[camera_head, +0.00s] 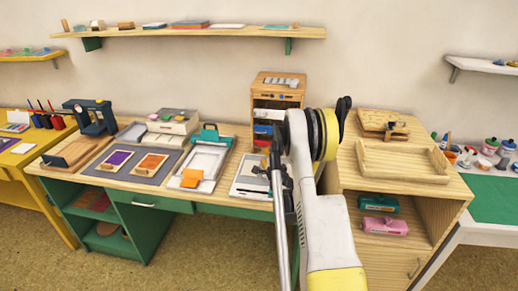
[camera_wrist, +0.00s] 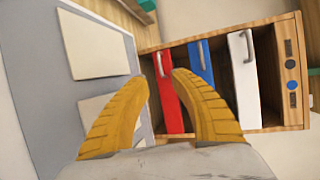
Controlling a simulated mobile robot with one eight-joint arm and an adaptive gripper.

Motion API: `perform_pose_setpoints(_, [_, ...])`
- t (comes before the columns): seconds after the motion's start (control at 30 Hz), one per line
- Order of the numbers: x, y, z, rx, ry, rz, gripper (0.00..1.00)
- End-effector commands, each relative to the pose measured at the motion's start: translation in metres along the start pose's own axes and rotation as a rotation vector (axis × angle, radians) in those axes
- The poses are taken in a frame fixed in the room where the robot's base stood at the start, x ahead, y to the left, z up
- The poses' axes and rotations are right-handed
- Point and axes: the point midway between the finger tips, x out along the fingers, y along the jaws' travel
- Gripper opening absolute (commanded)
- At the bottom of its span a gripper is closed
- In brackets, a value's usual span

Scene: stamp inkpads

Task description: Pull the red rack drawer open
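The wooden rack (camera_head: 278,95) stands at the back of the desk, with a white drawer above a blue one and a red one below. In the wrist view the rack looks turned on its side. The red drawer (camera_wrist: 168,100) is at the left of the blue drawer (camera_wrist: 201,62) and the white drawer (camera_wrist: 243,80). The red drawer's grey handle (camera_wrist: 160,66) shows just beyond my fingertips. My gripper (camera_wrist: 160,79) is open, its yellow fingers apart in front of the red drawer. Contact with the handle cannot be told. In the head view my arm hides part of the rack.
A white and grey tray (camera_head: 205,160) lies on the desk left of my gripper. A wooden cabinet (camera_head: 455,190) with a wooden tray (camera_head: 405,178) on top stands to the right. A wall shelf (camera_head: 190,33) runs above the desk.

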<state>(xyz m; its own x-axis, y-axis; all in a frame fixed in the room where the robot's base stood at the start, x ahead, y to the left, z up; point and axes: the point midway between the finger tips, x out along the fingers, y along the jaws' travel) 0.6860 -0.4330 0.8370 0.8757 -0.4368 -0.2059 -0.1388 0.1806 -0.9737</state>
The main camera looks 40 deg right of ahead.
Motion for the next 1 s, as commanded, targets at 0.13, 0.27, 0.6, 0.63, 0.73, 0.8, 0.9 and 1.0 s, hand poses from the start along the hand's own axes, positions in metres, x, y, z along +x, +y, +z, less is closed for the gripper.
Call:
perform_pose_setpoints(0.13, [0.029,0.003,0.001,-0.001,-0.002,0.001,0.29])
perform_pose_setpoints(0.27, [0.056,0.003,0.002,-0.002,-0.003,0.001,0.29])
perform_pose_setpoints(0.6, [0.096,0.001,0.002,-0.002,-0.002,0.001,0.29])
perform_pose_setpoints(0.63, [0.097,0.000,0.002,-0.002,-0.002,0.001,0.29])
perform_pose_setpoints(0.73, [0.098,0.000,0.002,-0.003,-0.002,0.001,0.29])
perform_pose_setpoints(0.8, [0.098,0.000,0.002,-0.003,-0.002,0.001,0.29])
perform_pose_setpoints(0.9, [0.098,-0.001,0.002,-0.003,-0.002,0.001,0.28])
perform_pose_setpoints(1.0, [0.097,-0.001,0.002,-0.003,-0.002,0.001,0.00])
